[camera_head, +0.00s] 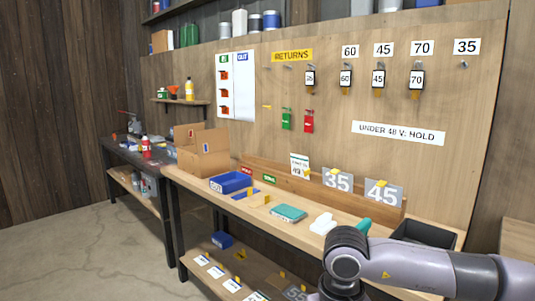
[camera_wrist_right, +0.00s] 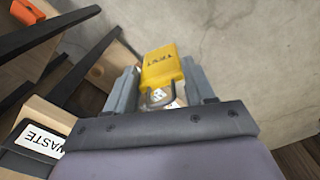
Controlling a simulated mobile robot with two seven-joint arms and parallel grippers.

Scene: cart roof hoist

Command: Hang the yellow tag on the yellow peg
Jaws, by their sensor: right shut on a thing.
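The yellow tag (camera_wrist_right: 163,66) is in the right wrist view, with dark lettering that reads upside down and a wire loop at its near end. My right gripper (camera_wrist_right: 161,82) is shut on it, with one grey finger on each side. In the head view, a small yellow peg (camera_head: 267,106) sticks out of the wooden board, left of a green tag (camera_head: 286,120) and a red tag (camera_head: 308,121) that hang there. My right arm shows at the lower right of the head view; its gripper is out of that frame. My left gripper is in neither view.
The workbench holds a cardboard box (camera_head: 203,155), a blue bin (camera_head: 230,182), a teal box (camera_head: 288,213), number plates (camera_head: 338,180) and a black tray (camera_head: 425,234). In the wrist view, a bin labelled WASTE (camera_wrist_right: 40,140) is at the lower left. Concrete floor (camera_wrist_right: 250,60) is clear at right.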

